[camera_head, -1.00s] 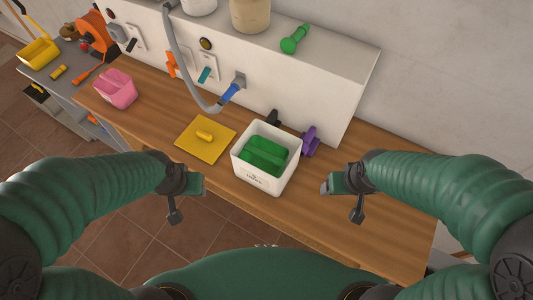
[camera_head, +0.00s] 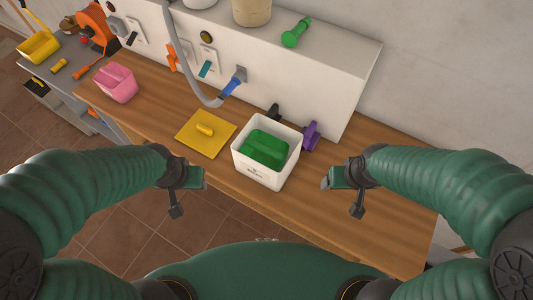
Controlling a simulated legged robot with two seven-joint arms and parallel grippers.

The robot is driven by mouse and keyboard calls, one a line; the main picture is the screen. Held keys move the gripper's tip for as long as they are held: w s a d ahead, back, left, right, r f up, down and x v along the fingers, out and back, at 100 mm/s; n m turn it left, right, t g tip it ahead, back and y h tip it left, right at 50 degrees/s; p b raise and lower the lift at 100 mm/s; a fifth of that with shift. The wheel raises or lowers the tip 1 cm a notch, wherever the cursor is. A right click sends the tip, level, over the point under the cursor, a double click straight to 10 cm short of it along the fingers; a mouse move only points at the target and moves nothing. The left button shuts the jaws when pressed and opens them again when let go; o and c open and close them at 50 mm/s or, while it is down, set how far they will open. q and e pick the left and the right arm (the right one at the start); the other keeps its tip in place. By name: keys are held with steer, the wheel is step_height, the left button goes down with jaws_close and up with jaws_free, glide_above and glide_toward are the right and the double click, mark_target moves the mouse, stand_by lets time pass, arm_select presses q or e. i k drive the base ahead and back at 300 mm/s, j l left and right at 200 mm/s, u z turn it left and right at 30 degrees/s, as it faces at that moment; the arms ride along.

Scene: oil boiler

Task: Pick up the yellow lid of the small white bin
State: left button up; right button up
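The yellow lid (camera_head: 206,133) is a flat square plate with a raised handle (camera_head: 205,129) on top. It lies on the wooden bench, just left of the small white bin (camera_head: 262,172). The bin is uncovered, with a green object (camera_head: 264,147) inside. My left gripper (camera_head: 190,190) is at the bench's front edge, nearer to me than the lid and apart from it. My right gripper (camera_head: 342,188) is to the right of the bin, apart from it. Neither visibly holds anything. The finger gaps cannot be made out.
A pink container (camera_head: 116,83) stands on the bench (camera_head: 160,100) at the left. A white panel with a grey hose (camera_head: 181,60) and blue connector (camera_head: 234,82) rises behind. The bench's right part is clear.

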mark_target(207, 133)
steer(key=i+j+z, duration=0.15)
steer(key=j+z, duration=0.7)
steer(key=i+j, duration=0.05)
